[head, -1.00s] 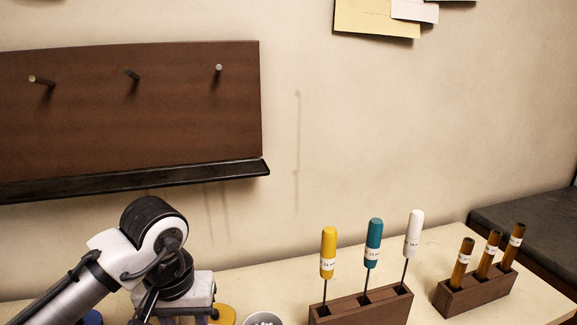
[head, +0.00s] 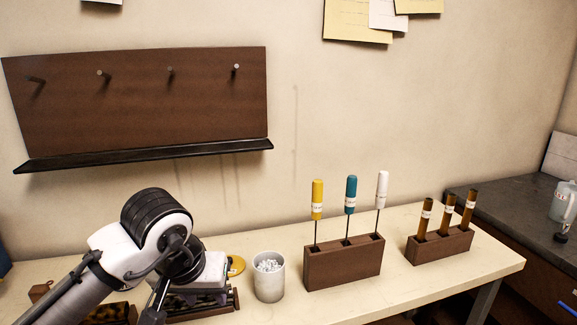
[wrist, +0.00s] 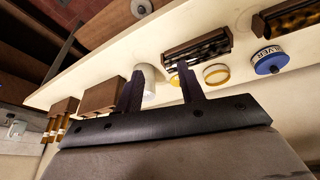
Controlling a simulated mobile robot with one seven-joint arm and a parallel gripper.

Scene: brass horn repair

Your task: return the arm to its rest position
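My gripper (wrist: 160,82) shows in the wrist view with its two dark fingers spread apart and nothing between them. Beyond the fingers lie the cream workbench and the things on it. In the head view my arm (head: 150,235) is at the lower left, over the left part of the workbench (head: 400,290). There the gripper's fingertips cannot be made out. No object is seen held in either view.
A white cup (head: 269,282) of small pale bits stands beside a wooden block (head: 343,267) with yellow, teal and white-handled tools. A smaller block (head: 440,248) holds brown vials. A blue-lidded tin (wrist: 268,64) lies near a dark-filled tray (wrist: 200,50). A pegboard (head: 140,105) hangs behind.

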